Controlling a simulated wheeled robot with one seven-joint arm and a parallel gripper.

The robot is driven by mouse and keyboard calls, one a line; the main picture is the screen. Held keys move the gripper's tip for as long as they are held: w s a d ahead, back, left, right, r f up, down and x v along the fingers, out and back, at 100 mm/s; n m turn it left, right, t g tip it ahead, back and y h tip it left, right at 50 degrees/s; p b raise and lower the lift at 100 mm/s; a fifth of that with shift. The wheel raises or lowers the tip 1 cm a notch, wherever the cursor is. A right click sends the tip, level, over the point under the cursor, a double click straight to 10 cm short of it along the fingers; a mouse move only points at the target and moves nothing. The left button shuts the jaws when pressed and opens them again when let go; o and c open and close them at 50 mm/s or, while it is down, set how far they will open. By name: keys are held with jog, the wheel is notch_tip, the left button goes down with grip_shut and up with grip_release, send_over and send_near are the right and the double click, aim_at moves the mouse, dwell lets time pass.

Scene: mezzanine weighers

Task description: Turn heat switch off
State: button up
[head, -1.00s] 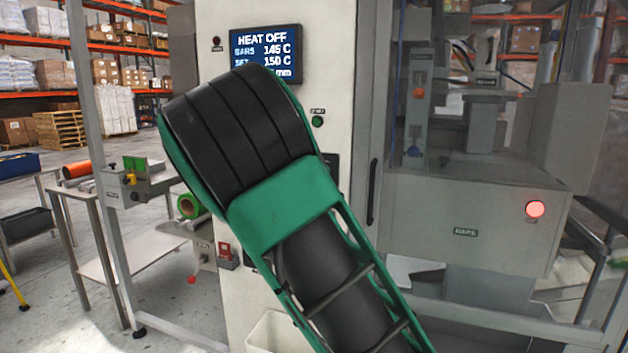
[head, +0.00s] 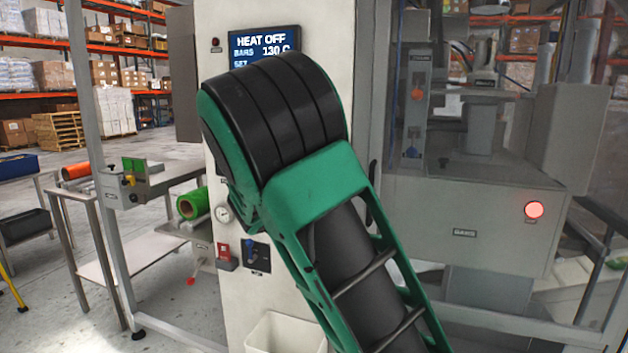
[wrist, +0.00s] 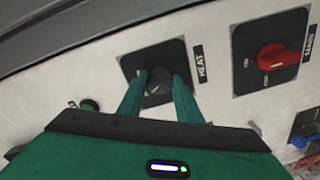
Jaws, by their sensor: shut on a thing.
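The heat switch (wrist: 158,87) is a dark rotary knob on a black square plate, with a HEAT label (wrist: 200,64) beside it in the wrist view. My gripper (wrist: 157,84) has its green fingers on both sides of the knob and is shut on it. In the head view my green and black arm hides the switch and my fingers. The display (head: 263,42) on the pale cabinet reads HEAT OFF, with a bars reading of 130 C; its lower lines are partly covered.
A red rotary switch (wrist: 278,56) sits beside the heat switch, and a green button (wrist: 89,104) is on its other side. A blue-handled switch (head: 256,254) is lower on the cabinet. A glazed machine enclosure (head: 480,190) stands at right, a side bench (head: 150,178) at left.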

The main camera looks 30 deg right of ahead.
jog(key=shift+w+a, duration=0.15)
jog(key=shift+a, duration=0.05)
jog(key=o, duration=1)
jog(key=shift+w+f, duration=0.1)
jog(key=shift+o, duration=0.2)
jog(key=shift+d, duration=0.1)
jog(key=shift+s, duration=0.2)
jog(key=v, duration=1)
jog(key=shift+a, duration=0.25)
jog(key=shift+s, duration=0.1)
